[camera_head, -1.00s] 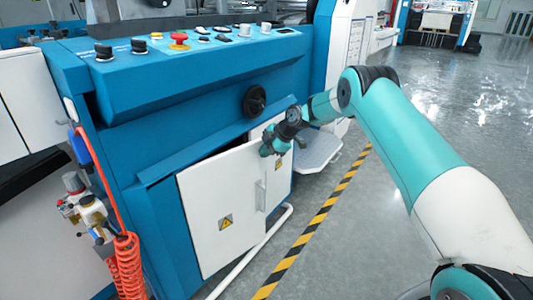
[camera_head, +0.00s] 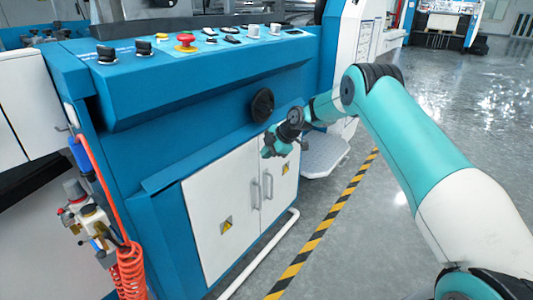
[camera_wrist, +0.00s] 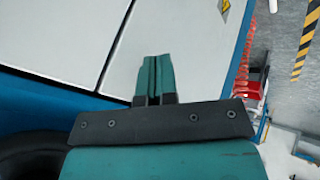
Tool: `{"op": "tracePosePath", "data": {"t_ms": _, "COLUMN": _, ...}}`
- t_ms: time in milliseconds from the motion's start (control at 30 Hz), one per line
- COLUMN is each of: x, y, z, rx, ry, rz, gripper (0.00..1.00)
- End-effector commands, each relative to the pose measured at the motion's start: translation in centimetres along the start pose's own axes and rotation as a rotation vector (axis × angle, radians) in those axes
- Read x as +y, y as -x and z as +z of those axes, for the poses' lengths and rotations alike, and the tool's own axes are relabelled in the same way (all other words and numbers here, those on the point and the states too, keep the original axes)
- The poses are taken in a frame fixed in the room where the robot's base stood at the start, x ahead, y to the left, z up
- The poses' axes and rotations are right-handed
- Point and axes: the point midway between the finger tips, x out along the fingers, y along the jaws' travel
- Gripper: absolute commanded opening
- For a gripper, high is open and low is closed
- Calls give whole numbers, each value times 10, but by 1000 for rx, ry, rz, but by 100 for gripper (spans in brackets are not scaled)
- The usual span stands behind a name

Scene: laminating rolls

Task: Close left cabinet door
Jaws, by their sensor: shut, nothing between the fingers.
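The left cabinet door (camera_head: 222,210) is white with a yellow warning sticker and a vertical handle at its right edge. It now lies flush with the blue cabinet front, beside the right cabinet door (camera_head: 280,182). Both doors look shut. My gripper (camera_head: 268,152) is shut and empty, in front of the upper part of the doors near the seam. In the wrist view my gripper (camera_wrist: 153,80) has its fingers together, over the white door panels; whether they touch a panel I cannot tell.
A white pipe (camera_head: 258,256) runs along the floor below the doors. A black knob (camera_head: 262,105) sits above them. The control panel with a red button (camera_head: 185,42) tops the machine. Orange coiled hose (camera_head: 130,275) hangs at the left. The floor right of the striped line (camera_head: 320,232) is clear.

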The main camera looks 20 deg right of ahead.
Motion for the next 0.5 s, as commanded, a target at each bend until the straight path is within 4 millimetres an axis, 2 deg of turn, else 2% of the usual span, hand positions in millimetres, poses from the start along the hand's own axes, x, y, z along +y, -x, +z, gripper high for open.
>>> {"op": "tracePosePath", "data": {"t_ms": 200, "x": -17, "y": 12, "z": 2, "rx": 6, "ry": 9, "rz": -7, "gripper": 0}}
{"op": "tracePosePath", "data": {"t_ms": 300, "x": -10, "y": 38, "z": 3, "rx": 5, "ry": 14, "rz": -3, "gripper": 0}}
{"op": "tracePosePath", "data": {"t_ms": 500, "x": -2, "y": 80, "z": 10, "rx": 6, "ry": 12, "rz": -5, "gripper": 0}}
